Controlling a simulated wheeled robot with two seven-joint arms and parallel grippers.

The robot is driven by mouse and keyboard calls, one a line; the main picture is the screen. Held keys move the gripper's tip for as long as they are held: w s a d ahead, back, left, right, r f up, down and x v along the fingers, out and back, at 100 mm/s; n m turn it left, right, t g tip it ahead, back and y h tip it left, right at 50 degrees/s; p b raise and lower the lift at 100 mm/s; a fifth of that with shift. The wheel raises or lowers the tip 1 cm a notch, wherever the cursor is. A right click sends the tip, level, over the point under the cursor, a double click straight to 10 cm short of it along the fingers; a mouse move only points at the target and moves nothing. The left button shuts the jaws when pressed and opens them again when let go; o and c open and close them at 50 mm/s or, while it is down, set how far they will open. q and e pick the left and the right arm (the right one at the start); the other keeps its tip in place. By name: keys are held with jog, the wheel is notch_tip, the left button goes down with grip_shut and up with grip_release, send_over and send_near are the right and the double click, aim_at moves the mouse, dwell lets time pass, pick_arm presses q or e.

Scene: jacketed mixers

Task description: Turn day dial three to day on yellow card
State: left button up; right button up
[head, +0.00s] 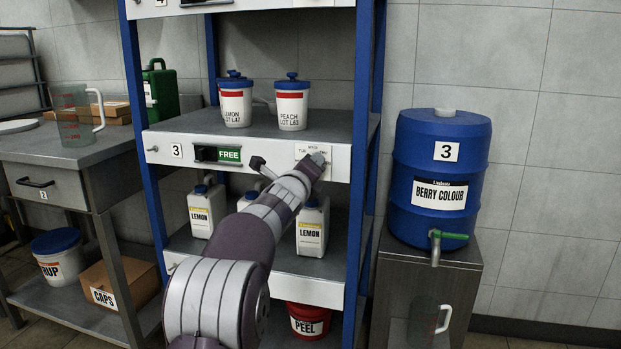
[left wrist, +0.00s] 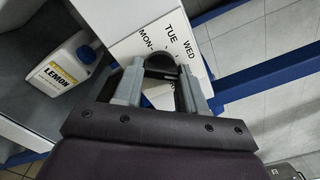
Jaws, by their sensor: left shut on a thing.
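Day dial three is on the white front of the shelf marked 3, at the right end. Its pale day plate (head: 306,150) shows partly above my gripper. In the left wrist view the dark round knob (left wrist: 161,60) sits between my fingers, with MON, TUE and WED printed around it; other days are hidden. My left gripper (head: 318,159) is shut on the knob; its two grey fingers (left wrist: 161,82) are on either side of it. Where the dial's pointer stands I cannot tell. I see no yellow card in either view. My right gripper is not in view.
A green FREE sign (head: 229,154) is left of the dial on the same front. The blue shelf post (head: 361,150) is close right, then a blue barrel (head: 412,150).

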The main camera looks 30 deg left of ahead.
pick_arm(q)
jog(key=shift+f+m+b, duration=0.15)
jog(key=shift+m+b, duration=0.2)
jog(key=shift+m, duration=0.15)
jog(key=o, duration=1.1)
jog(key=shift+c, duration=0.2)
jog(key=v, duration=1.2)
jog(key=shift+s, duration=0.4)
